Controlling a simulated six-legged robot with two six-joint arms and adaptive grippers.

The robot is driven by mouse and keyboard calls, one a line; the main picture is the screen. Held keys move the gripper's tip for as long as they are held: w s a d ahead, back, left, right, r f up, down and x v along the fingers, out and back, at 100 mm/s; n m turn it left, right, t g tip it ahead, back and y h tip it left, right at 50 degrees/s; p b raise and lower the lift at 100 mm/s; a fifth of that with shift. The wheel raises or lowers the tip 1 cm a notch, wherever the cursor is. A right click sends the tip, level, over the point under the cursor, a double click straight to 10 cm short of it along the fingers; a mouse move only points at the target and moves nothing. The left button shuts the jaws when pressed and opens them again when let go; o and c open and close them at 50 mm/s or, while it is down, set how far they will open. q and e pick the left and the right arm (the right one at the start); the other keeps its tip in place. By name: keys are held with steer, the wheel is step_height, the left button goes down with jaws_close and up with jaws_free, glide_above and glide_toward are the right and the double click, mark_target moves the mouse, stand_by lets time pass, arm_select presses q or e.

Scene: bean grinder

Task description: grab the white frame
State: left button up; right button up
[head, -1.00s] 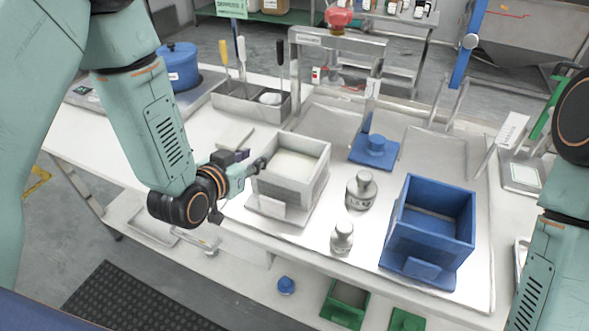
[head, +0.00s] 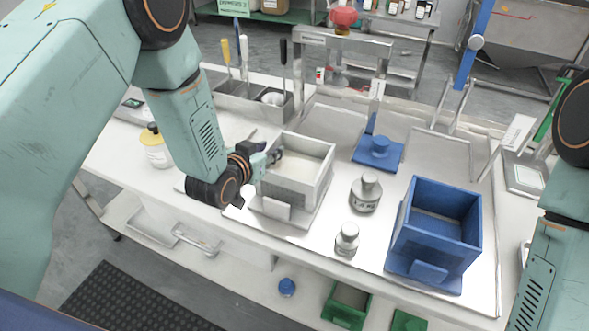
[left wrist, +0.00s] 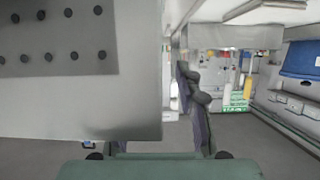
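The white frame (head: 300,172), an open-topped box with a pale inside, stands upright on the metal tray (head: 335,230) in the head view. My left gripper (head: 273,157) is at the top of its left wall, with a dark finger showing near the rim. In the left wrist view a big pale panel with dark holes (left wrist: 80,85) fills the left and hides one finger. The other finger (left wrist: 195,105) is upright, with a gap between it and the panel's edge. Contact with the wall cannot be made out. My right gripper is out of view.
A blue box (head: 433,225) stands at the right of the tray. Two metal weights (head: 366,193) stand between it and the white frame. A blue knobbed lid (head: 379,152) lies behind. A tool holder (head: 250,103) is at the back left, and a yellow-capped bottle (head: 155,147) at left.

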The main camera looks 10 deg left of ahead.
arm_select(q)
steer(key=shift+s+d+r, duration=0.1)
steer(key=shift+d+r, duration=0.1)
steer(key=shift+c, duration=1.1)
steer(key=shift+a+f, duration=0.15)
steer(key=shift+f, duration=0.05)
jaws_close()
steer(key=shift+r, duration=0.15)
